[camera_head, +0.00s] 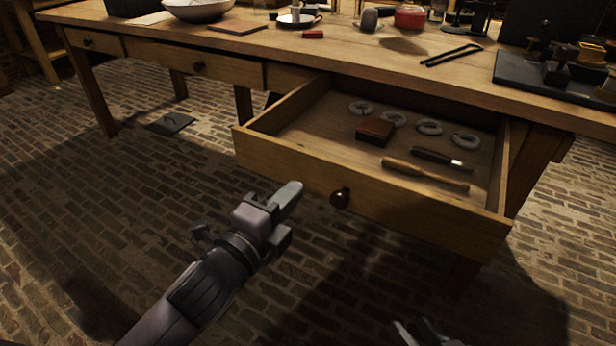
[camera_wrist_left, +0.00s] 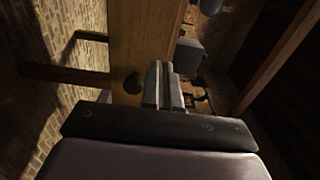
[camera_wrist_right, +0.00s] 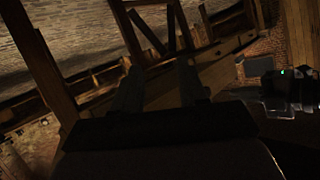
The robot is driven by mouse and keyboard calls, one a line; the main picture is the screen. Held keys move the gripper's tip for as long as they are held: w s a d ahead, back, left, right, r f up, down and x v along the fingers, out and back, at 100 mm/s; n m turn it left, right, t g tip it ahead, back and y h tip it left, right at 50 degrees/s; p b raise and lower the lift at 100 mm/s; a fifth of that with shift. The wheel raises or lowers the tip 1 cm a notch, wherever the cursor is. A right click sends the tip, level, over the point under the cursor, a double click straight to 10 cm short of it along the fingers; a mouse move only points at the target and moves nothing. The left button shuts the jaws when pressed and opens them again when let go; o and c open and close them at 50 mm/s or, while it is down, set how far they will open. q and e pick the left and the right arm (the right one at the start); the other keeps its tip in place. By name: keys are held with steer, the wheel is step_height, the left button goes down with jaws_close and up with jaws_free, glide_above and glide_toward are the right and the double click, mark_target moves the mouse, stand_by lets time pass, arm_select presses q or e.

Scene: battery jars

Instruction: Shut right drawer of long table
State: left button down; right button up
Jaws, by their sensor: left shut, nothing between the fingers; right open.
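The right drawer (camera_head: 420,215) of the long table (camera_head: 330,52) is pulled well out, with its inside showing. A dark round knob (camera_head: 340,198) sits on its wooden front. My left gripper (camera_head: 291,193) is shut and empty, just in front of the drawer front and left of the knob; I cannot tell whether it touches. Its closed fingers also show in the left wrist view (camera_wrist_left: 164,84), beside a dark knob. My right gripper (camera_head: 424,332) shows only partly at the bottom edge, below the drawer. In the right wrist view its fingers (camera_wrist_right: 158,88) are apart and empty.
The drawer holds a reddish-brown box (camera_head: 374,131), several pale rings (camera_head: 428,127), a wooden-handled tool (camera_head: 425,174) and a dark-handled tool (camera_head: 436,157). A shut drawer (camera_head: 197,66) is at left. A red pot (camera_head: 409,17) and tongs (camera_head: 450,56) rest on top. Brick floor is open at left.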

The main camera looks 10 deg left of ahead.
mark_target(317, 165)
arm_select(q)
steer(key=b+x, duration=0.1)
steer(key=x, duration=0.4)
steer(key=shift+f, duration=0.1)
steer(key=shift+w+d, duration=0.15)
steer(key=shift+w, duration=0.35)
arm_select(e)
steer(key=shift+w+a+r+y, duration=0.1)
steer(key=shift+w+a+y, duration=0.15)
steer(key=shift+a+y, duration=0.45)
